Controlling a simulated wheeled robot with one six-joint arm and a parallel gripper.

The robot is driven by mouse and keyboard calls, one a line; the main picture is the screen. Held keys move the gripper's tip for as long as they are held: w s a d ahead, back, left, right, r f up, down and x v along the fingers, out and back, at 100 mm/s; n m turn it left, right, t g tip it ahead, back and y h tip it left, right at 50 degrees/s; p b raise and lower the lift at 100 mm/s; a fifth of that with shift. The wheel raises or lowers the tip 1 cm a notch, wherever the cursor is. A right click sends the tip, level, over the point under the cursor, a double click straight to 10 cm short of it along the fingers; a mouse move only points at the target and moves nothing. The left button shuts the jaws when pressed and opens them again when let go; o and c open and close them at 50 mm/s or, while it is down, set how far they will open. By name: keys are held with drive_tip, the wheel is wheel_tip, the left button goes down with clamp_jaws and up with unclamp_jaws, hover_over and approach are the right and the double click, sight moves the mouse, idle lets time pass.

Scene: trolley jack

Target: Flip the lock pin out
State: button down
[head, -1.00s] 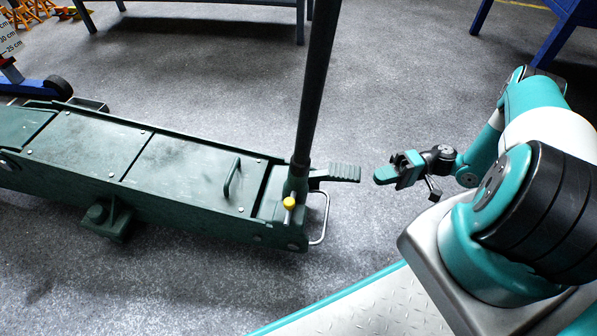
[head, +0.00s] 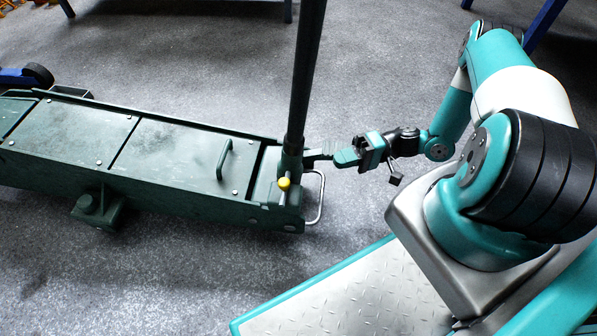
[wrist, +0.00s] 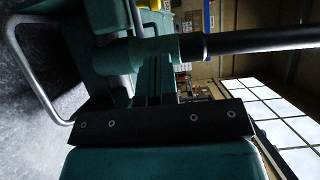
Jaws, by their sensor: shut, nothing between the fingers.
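The green trolley jack (head: 150,165) lies on the floor, with its dark handle (head: 307,70) rising from a socket at its right end. A pin with a yellow knob (head: 284,184), which looks like the lock pin, stands at the front of that socket.
A metal loop (head: 318,205) sticks out at the jack's right end. A small grab handle (head: 224,158) stands on its top cover. Blue legs stand at the back, and a blue object with a black wheel (head: 38,75) is at far left. The floor in front is clear.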

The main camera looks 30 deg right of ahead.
sight(298, 172)
drive_tip(key=shift+w+a+b, duration=0.3)
drive_tip(key=shift+a+b, duration=0.25)
drive_tip(key=shift+a, duration=1.3)
drive_tip(key=shift+w+a+b, duration=0.3)
drive_tip(key=shift+a+b, duration=0.25)
drive_tip(key=shift+a, duration=1.3)
drive_tip(key=shift+w+a+b, duration=0.3)
drive_tip(key=shift+a+b, duration=0.25)
drive_tip(key=shift+a, duration=1.3)
